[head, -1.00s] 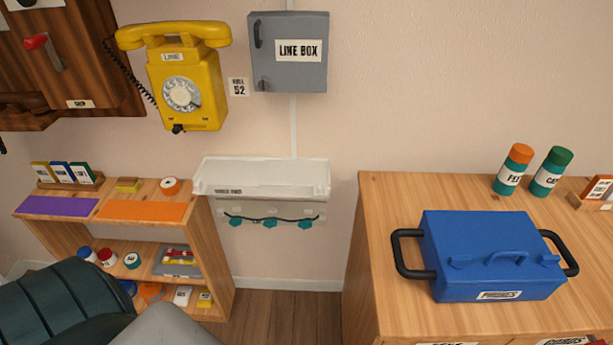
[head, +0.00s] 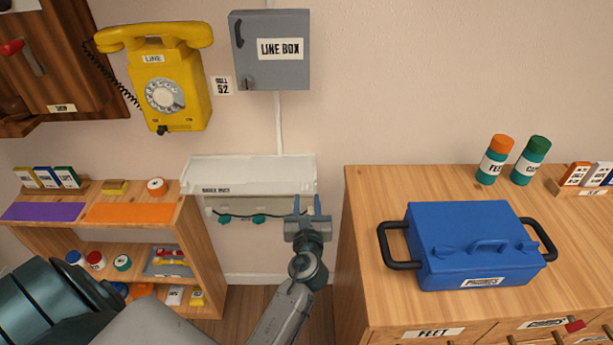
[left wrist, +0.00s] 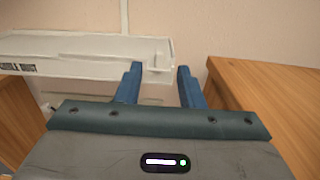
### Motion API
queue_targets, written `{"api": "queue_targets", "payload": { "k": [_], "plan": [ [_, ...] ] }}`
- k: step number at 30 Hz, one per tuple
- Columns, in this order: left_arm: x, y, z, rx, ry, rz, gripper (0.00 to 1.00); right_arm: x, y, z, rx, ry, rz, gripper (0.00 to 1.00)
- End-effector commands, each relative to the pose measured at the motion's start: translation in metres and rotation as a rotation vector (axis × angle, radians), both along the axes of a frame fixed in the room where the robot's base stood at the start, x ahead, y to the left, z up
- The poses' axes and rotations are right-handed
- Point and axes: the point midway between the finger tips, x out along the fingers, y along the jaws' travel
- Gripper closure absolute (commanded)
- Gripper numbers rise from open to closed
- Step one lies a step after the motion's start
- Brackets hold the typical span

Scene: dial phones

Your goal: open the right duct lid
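The white duct (head: 240,171) is fixed low on the wall between the two wooden cabinets, with a small dark label on its front left. It also shows in the left wrist view (left wrist: 90,48). I cannot make out a separate right lid. A black cable with teal clips (head: 259,219) runs below it; the rightmost part is hidden behind my gripper. My left gripper (head: 307,203) is at the duct's right end, fingers pointing up, open and empty. In the left wrist view its fingertips (left wrist: 160,70) are apart near the duct's right corner. Contact cannot be told. My right gripper is not in view.
A wooden cabinet (head: 365,230) stands close on the right, bearing a blue toolbox (head: 475,250) and two cans. A low shelf (head: 205,275) stands left. The yellow phone (head: 165,85) and grey line box (head: 270,70) hang above.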

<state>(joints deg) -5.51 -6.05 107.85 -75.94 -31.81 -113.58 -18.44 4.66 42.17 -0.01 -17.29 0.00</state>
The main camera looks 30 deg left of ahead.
Motion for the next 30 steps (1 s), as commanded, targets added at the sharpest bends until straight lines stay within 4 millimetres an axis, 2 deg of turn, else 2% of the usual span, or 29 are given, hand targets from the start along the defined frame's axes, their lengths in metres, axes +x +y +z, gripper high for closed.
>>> {"api": "queue_targets", "payload": {
  "k": [16, 21, 30],
  "plan": [
    [0.077, 0.047, 0.000, 0.001, 0.001, 0.000, 0.65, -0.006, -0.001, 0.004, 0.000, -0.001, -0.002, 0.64],
    [0.088, 0.054, -0.001, -0.001, 0.002, 0.000, 0.65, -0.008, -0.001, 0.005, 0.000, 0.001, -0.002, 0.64],
    [0.089, 0.055, -0.001, -0.002, 0.001, -0.001, 0.65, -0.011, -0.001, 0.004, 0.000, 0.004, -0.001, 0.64]
  ]
}}
